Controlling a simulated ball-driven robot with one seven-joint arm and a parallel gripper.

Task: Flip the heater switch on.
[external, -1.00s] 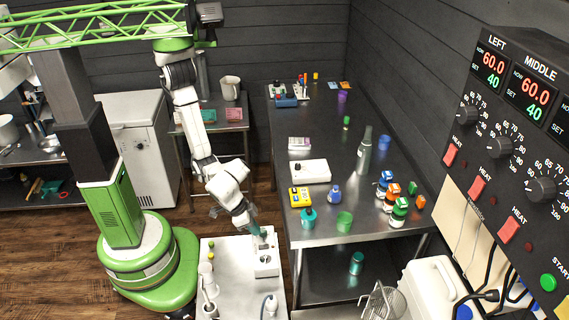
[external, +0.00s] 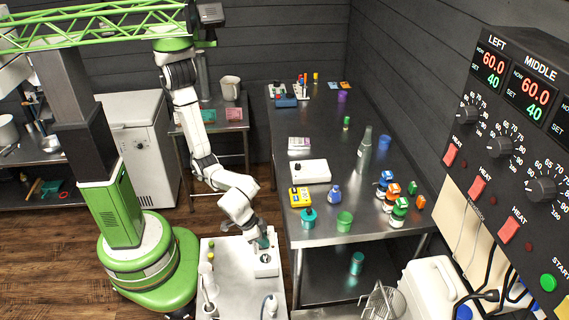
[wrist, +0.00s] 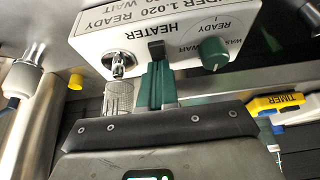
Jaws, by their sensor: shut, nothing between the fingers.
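The white box marked HEATER (wrist: 190,28) fills the top of the wrist view; in the external view the white box (external: 265,268) stands on the small table below my arm. A small black switch (wrist: 157,50) sits on its face beside the HEATER lettering. I cannot tell which way the switch is set. My gripper (wrist: 157,66) is shut and empty, its teal fingers pointing at the switch. The fingertips are right at the switch's near edge; I cannot tell whether they touch it. In the external view my gripper (external: 264,250) is at the box's top, partly hiding it.
On the same face are a green knob (wrist: 213,52) and a metal fitting (wrist: 119,63), with a clear glass (wrist: 119,98) just below the fitting. A yellow timer (external: 300,197) and several bottles stand on the steel bench (external: 322,218) to the right.

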